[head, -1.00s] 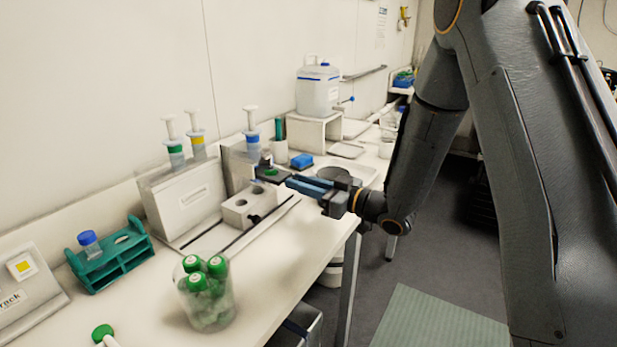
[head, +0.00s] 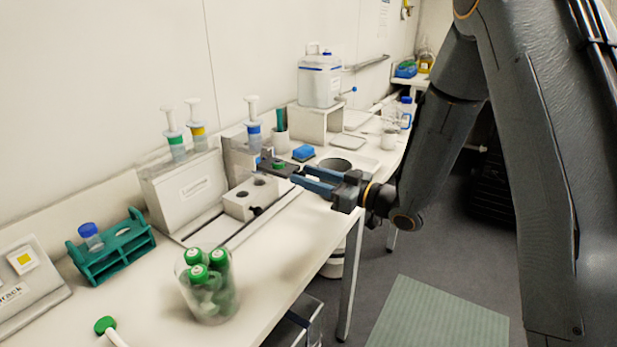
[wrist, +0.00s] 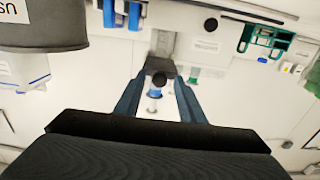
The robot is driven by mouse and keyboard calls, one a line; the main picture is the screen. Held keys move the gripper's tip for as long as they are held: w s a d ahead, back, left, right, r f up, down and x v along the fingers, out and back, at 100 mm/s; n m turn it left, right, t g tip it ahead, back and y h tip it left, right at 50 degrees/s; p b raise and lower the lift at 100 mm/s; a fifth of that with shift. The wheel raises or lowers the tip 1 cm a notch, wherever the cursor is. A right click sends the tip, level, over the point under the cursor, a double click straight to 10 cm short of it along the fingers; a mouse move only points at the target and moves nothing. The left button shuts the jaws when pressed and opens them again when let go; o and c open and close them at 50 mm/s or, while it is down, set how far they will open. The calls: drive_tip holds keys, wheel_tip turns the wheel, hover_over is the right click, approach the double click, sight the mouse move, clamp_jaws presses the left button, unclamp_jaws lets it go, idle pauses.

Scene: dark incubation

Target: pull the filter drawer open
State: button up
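The filter drawer (head: 268,163) is a dark, narrow slide that sticks out from the grey housing (head: 240,160) on the bench. A small green piece (head: 279,166) shows near its outer end. My gripper (head: 297,174) is just to the right of that end, with its two blue fingers spread.
A white block with holes (head: 250,200) stands just in front of the drawer. Left are a white instrument (head: 183,198) with two dispensers, a teal rack (head: 112,247) and a beaker of green-capped tubes (head: 207,285). A blue item (head: 303,152) and a tray lie behind.

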drive_tip(key=b+v, duration=0.2)
drive_tip(key=v, duration=0.5)
drive_tip(key=shift+s+d, duration=0.2)
drive_tip(key=shift+d, duration=0.15)
drive_tip(key=shift+w, duration=0.1)
drive_tip(key=w+d+f+m+h, duration=0.1)
drive_tip(key=d+f+m+h, duration=0.25)
drive_tip(key=d+h, duration=0.35)
drive_tip(key=d+f+m+h, duration=0.3)
drive_tip(key=d+f+h, duration=0.1)
drive_tip(key=d+h, duration=0.2)
drive_tip(key=s+d+f+m+g+h, duration=0.1)
drive_tip(key=s+g, duration=0.3)
drive_tip(key=s, duration=0.7)
drive_tip(key=s+d+f+m+g+h, duration=0.1)
drive_tip(key=s+m+g, duration=0.3)
drive_tip(key=s, duration=0.7)
drive_tip(key=shift+s+d+m+h, duration=0.25)
drive_tip(key=shift+d+m+h, duration=0.15)
drive_tip(key=shift+d, duration=0.5)
